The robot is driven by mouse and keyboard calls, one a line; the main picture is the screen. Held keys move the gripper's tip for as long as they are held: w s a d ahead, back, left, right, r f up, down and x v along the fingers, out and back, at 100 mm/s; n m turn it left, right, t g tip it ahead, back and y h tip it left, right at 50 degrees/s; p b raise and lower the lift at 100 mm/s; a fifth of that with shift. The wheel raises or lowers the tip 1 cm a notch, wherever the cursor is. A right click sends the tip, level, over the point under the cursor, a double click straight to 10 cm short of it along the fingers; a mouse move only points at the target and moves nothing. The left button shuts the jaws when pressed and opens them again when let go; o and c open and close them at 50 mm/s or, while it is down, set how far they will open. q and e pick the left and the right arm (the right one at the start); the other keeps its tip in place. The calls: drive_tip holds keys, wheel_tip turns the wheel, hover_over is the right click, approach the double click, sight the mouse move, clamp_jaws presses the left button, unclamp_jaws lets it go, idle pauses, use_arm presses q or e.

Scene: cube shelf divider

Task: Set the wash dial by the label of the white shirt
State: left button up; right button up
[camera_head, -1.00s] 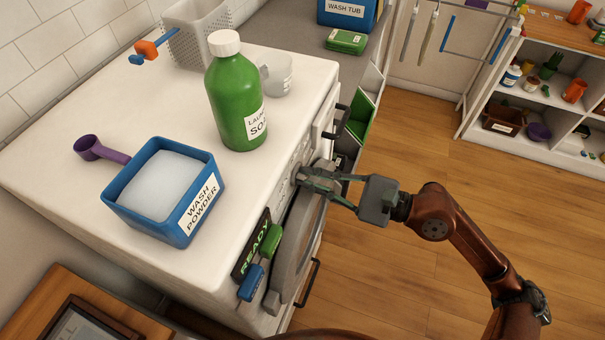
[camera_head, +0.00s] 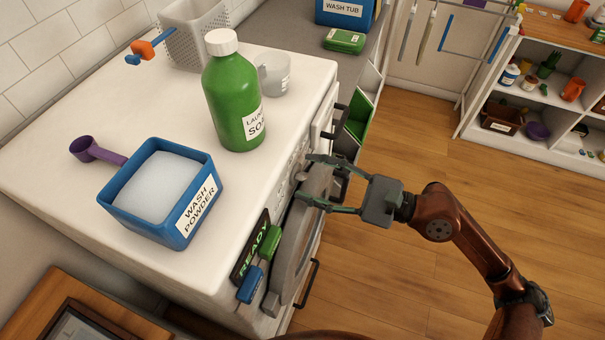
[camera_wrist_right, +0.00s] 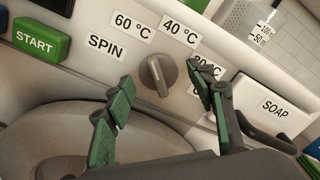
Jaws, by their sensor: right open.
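The grey wash dial (camera_wrist_right: 156,75) sits on the white washer's front panel in the right wrist view. Around it are the labels SPIN (camera_wrist_right: 106,43), 60 °C (camera_wrist_right: 133,25) and 40 °C (camera_wrist_right: 180,30), and one partly hidden behind a finger. The dial's ridge stands nearly upright, leaning left at the top; I cannot tell which end points. My right gripper (camera_head: 305,178) is open, with its fingers (camera_wrist_right: 160,77) spread on either side of the dial and nothing held. Contact with the dial cannot be told. The white shirt and my left gripper are not in view.
The READY display (camera_head: 254,246) and green START button (camera_wrist_right: 41,39) are on the panel. A round door (camera_head: 297,240) lies below. On top stand the wash powder tub (camera_head: 150,228), purple scoop (camera_head: 84,145), green soap bottle (camera_head: 232,100) and clear cup (camera_head: 277,75). Wooden floor is open at right.

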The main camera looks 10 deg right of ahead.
sight(307, 178)
drive_tip(key=v, duration=0.1)
drive_tip(key=b+v, duration=0.2)
drive_tip(key=v, duration=0.1)
drive_tip(key=shift+f, duration=0.3)
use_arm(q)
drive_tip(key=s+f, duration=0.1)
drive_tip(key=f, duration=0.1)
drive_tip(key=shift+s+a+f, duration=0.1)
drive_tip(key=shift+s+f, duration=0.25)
use_arm(e)
drive_tip(key=shift+s+d+r, duration=0.2)
drive_tip(key=shift+s+d, duration=0.2)
drive_tip(key=shift+d, duration=0.15)
drive_tip(key=v, duration=1.2)
